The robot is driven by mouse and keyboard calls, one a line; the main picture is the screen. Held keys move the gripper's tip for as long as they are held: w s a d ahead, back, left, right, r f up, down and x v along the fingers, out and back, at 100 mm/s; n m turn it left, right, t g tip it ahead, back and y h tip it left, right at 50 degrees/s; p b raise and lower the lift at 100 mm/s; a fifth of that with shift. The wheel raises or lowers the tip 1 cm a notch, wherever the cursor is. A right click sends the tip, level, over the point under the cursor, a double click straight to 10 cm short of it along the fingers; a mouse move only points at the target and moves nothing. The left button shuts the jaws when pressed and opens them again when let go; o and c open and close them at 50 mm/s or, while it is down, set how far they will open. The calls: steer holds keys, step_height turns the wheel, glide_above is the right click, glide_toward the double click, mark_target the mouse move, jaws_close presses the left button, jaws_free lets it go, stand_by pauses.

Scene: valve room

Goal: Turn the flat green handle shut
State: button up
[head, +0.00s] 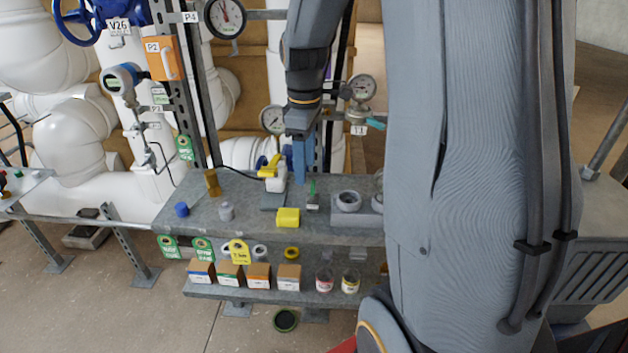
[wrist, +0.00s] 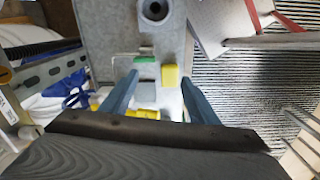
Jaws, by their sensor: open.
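A small green piece (head: 312,188) stands on the grey bench, in a small grey base with a label; it looks like the flat green handle. In the wrist view a green piece (wrist: 145,60) shows at the end of a grey block, between and beyond my fingers. My gripper (head: 299,180) points down over the bench, just left of the green piece in the head view. In the wrist view my gripper's (wrist: 160,78) two blue fingers are spread apart with nothing gripped. I cannot tell the handle's exact angle.
A yellow block (head: 288,218), a yellow-and-white tool (head: 273,172) and a grey ring (head: 348,201) stand close by on the bench (head: 250,228). A teal lever (head: 375,124) sits below a gauge behind. The lower shelf holds boxes and jars. White pipes stand at the left.

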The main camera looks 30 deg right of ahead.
mark_target(313, 184)
steer(key=d, duration=0.1)
steer(key=w+d+n, duration=0.1)
steer(key=d+n, duration=0.1)
steer(key=shift+w+d+r, duration=0.1)
steer(key=shift+w+r, duration=0.2)
steer(key=shift+w, duration=0.1)
steer(key=shift+f+p, duration=0.75)
steer(key=shift+f, duration=3)
steer(key=c, duration=1)
steer(key=shift+c, duration=0.2)
